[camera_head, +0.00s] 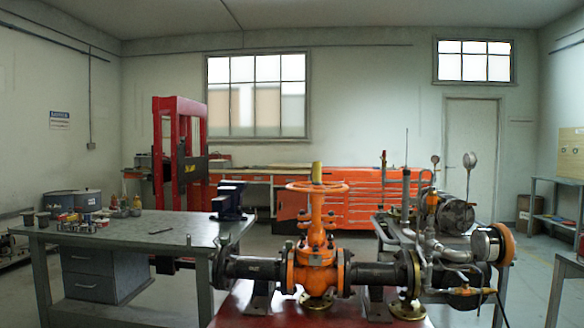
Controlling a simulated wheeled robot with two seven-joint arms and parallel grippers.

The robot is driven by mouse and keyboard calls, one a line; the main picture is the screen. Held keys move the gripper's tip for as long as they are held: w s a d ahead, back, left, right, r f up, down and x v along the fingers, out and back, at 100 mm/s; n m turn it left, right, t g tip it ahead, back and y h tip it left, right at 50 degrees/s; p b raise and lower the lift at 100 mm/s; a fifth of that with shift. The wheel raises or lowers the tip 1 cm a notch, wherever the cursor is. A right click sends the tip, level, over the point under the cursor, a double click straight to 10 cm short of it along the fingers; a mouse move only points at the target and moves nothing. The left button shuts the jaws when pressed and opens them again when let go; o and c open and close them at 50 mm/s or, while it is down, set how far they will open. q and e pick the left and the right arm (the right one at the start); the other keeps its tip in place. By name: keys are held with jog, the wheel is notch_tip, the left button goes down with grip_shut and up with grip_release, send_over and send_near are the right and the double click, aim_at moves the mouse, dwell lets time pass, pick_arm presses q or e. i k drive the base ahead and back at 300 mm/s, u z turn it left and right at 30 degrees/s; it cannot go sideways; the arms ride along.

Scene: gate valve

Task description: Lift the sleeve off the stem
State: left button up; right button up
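An orange gate valve (316,262) stands upright in the front middle of the head view, set between two dark flanged pipe pieces. Its orange handwheel (332,188) lies flat on top. A short yellow, brass-like sleeve (317,171) stands upright at the centre of the handwheel. The stem cannot be made out apart from the sleeve; the sleeve appears to hide it. Neither of my grippers is in view, and nothing touches the sleeve.
A grey workbench (120,240) on the left carries cans, small parts and a blue vise (230,200). Pipework with gauges and a motor (455,215) crowds the valve's right side. A red press (180,150) and orange cabinets (360,205) stand behind. The air above the sleeve is clear.

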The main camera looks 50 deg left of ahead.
aim_at(316, 165)
jog(key=u, duration=0.9)
jog(key=i, duration=1.9)
jog(key=u, duration=1.65)
